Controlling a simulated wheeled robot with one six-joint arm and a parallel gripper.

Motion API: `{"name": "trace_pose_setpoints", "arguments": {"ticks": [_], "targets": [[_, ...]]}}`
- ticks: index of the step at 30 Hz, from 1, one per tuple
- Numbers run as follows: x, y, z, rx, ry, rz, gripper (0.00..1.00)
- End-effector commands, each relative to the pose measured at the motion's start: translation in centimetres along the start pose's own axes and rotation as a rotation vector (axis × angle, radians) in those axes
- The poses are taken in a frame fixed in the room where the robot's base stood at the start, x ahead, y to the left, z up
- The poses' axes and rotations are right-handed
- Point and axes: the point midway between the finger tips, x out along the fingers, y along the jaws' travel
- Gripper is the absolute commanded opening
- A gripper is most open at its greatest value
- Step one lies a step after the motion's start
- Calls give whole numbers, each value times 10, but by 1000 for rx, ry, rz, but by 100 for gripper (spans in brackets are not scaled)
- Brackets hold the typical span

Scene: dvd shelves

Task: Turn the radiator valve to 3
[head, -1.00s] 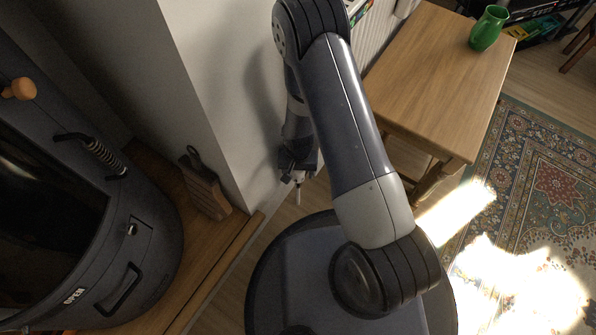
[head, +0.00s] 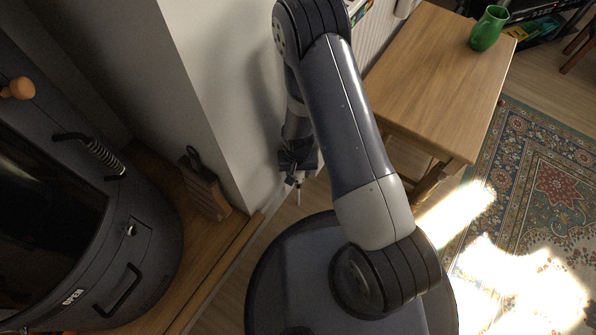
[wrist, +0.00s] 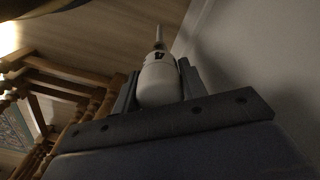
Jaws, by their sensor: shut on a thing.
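The radiator valve has a white rounded head (wrist: 160,82) with a thin stem pointing away from me in the wrist view. A dark mark shows near its far end, but I cannot read it surely as a number. My gripper (wrist: 158,88) is shut on the valve head, with one dark finger on each side. In the head view my gripper (head: 297,163) is low beside the white wall, and a small pale part of the valve (head: 298,182) shows just below it. The fingers' contact is hidden there.
A white wall corner (head: 215,90) stands left of my arm. A wooden table (head: 440,75) with a green jug (head: 488,28) stands to the right. A dark stove (head: 130,260) is at left, with a brush (head: 205,190) near the wall. A patterned rug (head: 545,190) lies at right.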

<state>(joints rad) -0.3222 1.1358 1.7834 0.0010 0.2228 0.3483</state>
Motion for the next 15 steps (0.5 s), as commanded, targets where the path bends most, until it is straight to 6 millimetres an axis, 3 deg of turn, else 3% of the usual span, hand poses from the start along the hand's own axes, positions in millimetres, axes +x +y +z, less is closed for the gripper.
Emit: {"name": "trace_pose_setpoints", "arguments": {"ticks": [6,15], "targets": [[0,0,0,-132,0,0,18],[0,0,0,-152,1,0,18]]}}
